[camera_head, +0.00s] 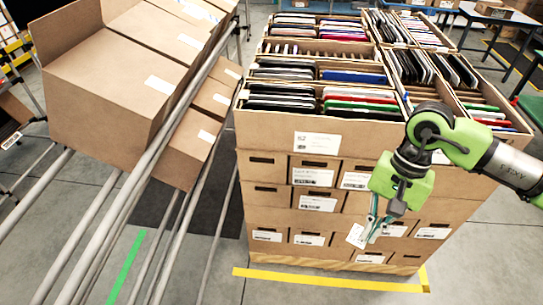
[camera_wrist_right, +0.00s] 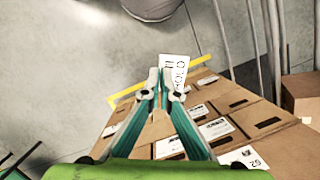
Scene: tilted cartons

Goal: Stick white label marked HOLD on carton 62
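A white label (camera_wrist_right: 175,70) with HOLD printed on it is pinched at the fingertips of my right gripper (camera_wrist_right: 163,90). In the head view the label (camera_head: 356,235) hangs at the tips of the right gripper (camera_head: 368,231), in front of the lower carton rows. Carton 62 (camera_head: 263,128) is an open brown carton at the top front of the stack, with a white sticker reading 62 (camera_head: 317,143) on its front. That sticker also shows in the wrist view (camera_wrist_right: 243,160). The gripper is below and right of it, apart from it. My left gripper is out of view.
The stack (camera_head: 270,193) holds several cartons with white stickers, and top ones contain upright folders. A tilted rack (camera_head: 190,115) with cartons (camera_head: 105,90) stands at left. Yellow floor tape (camera_head: 320,280) edges the stack. Tables (camera_head: 495,22) stand behind at right.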

